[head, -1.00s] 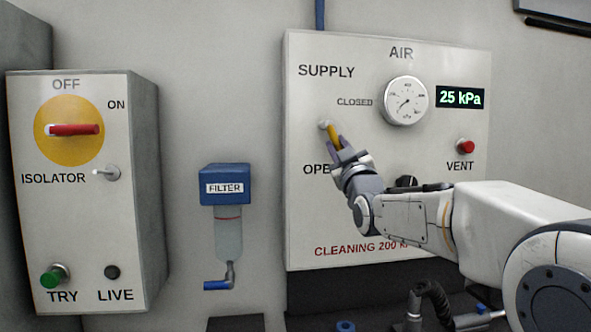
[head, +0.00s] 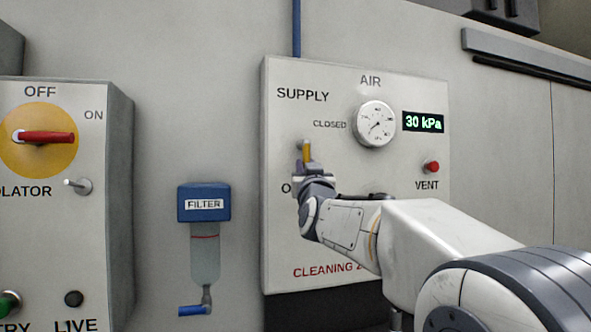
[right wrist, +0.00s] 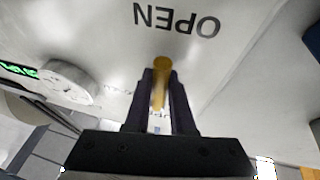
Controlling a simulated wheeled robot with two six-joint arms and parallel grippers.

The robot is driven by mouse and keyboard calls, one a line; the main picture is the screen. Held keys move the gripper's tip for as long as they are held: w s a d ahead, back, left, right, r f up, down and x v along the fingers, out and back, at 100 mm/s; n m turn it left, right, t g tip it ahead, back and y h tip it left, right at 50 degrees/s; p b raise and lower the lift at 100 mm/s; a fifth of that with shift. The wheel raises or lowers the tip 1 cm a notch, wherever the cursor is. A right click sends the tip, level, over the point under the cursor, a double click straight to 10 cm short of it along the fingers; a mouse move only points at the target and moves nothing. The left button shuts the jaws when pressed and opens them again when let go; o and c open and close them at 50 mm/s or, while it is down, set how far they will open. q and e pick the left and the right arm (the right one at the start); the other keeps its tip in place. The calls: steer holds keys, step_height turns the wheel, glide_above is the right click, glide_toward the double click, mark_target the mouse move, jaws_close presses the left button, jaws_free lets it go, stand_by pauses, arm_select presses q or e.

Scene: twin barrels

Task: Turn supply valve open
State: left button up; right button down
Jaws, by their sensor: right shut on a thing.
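The supply valve's yellow lever (head: 307,153) is on the white AIR panel (head: 400,85), below the word SUPPLY. It points nearly straight down from its pivot. My right gripper (head: 304,167) is shut on the lever's lower part, and its fingers and wrist hide the lever's end and most of the word OPEN. In the right wrist view, the yellow lever (right wrist: 162,70) stands between the two dark fingers of my right gripper (right wrist: 160,88), with OPEN beyond it. The digital display (head: 423,122) reads 30 kPa beside the round gauge (head: 374,124). My left gripper is out of view.
A red VENT button (head: 432,167) is on the panel's right side. My right forearm covers the panel's lower right. A blue-topped filter (head: 204,204) hangs left of the panel. The isolator box (head: 110,200), with a red handle (head: 45,137), stands farther left.

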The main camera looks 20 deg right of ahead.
steer(key=shift+w+f, duration=0.1)
steer(key=shift+f, duration=0.05)
steer(key=c, duration=0.8)
jaws_free()
steer(key=shift+o, duration=0.2)
steer(key=b+v, duration=0.2)
steer(key=v, duration=0.8)
steer(key=shift+s, duration=0.2)
